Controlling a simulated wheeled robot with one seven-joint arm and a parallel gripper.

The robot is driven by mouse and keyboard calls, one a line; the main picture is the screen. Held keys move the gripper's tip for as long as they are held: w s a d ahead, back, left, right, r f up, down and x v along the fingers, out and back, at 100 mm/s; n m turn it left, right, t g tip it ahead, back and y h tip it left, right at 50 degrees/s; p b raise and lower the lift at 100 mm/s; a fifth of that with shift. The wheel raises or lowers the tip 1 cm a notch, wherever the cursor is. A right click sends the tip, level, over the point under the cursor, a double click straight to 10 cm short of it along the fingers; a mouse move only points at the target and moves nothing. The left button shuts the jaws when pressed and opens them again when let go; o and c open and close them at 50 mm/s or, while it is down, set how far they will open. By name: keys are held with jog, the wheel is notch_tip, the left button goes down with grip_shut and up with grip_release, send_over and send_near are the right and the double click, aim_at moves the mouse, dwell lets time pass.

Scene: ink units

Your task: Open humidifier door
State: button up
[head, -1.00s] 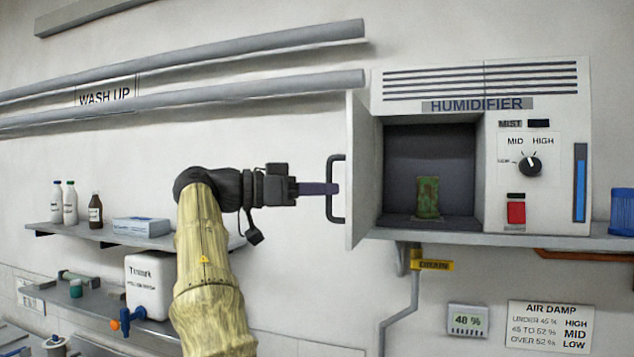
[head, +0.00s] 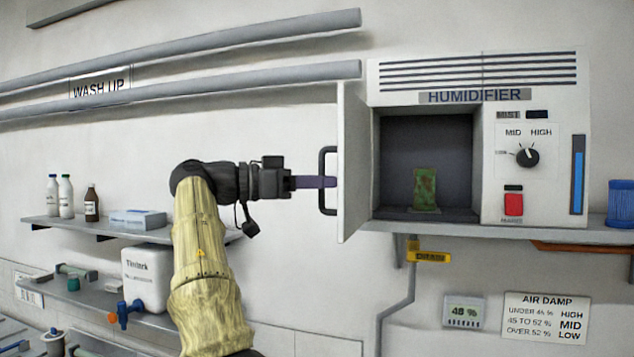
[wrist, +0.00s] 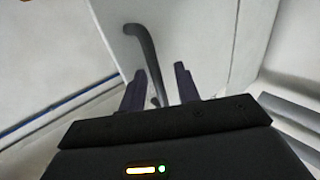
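The white humidifier (head: 535,197) stands on a wall shelf at the right in the head view. Its door (head: 354,160) is swung wide open on the left side, and the dark chamber (head: 425,150) shows. A green block (head: 425,190) stands inside. The door's dark handle (head: 322,180) faces left. My gripper (head: 331,182) is at the handle from the left. In the wrist view, my gripper (wrist: 160,80) has its fingers apart, with the handle bar (wrist: 147,55) between them.
Grey pipes (head: 180,82) run along the wall above my arm. A shelf (head: 95,228) with bottles and a box is at the left. A white container (head: 147,272) with a tap sits below. A blue cylinder (head: 620,205) stands right of the humidifier.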

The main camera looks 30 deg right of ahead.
jog(key=p+v, duration=0.8)
jog(key=v, duration=0.9)
jog(key=shift+w+a, duration=0.1)
jog(key=shift+a, duration=0.05)
